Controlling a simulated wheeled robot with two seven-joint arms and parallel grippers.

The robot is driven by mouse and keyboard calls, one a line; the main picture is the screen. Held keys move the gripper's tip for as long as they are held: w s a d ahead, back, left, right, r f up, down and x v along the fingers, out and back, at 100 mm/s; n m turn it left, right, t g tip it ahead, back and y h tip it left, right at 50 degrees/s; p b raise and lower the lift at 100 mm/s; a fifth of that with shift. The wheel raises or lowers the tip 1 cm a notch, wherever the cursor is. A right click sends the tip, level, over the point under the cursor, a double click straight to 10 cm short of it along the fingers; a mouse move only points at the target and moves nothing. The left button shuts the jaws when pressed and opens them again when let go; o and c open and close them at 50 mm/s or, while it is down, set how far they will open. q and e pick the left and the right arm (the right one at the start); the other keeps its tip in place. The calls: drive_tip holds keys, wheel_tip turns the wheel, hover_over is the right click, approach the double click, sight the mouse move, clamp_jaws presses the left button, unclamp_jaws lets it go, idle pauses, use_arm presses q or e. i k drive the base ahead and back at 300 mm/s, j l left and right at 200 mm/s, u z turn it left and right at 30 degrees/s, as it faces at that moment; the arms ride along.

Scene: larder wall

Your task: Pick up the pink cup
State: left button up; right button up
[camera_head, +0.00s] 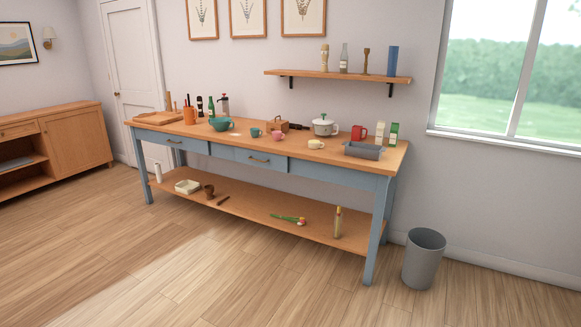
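The pink cup (277,136) stands on the wooden top of the long blue-framed table (232,137), near the middle and toward the front edge. A teal cup (256,132) is to its left, and a brown wooden box (277,126) is just behind it. A pale yellow cup (316,144) stands farther right. Neither of my grippers is in view, and the table is some way off across the floor.
A grey loaf pan (364,151), a red mug (358,132) and a white pot (324,126) are on the table's right half. A teal bowl (221,124) stands left. A grey bin (424,258) stands right of the table. The wooden floor (170,270) in front is clear.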

sight(277, 136)
drive_tip(key=i+j, duration=0.1)
drive_tip(key=i, duration=2)
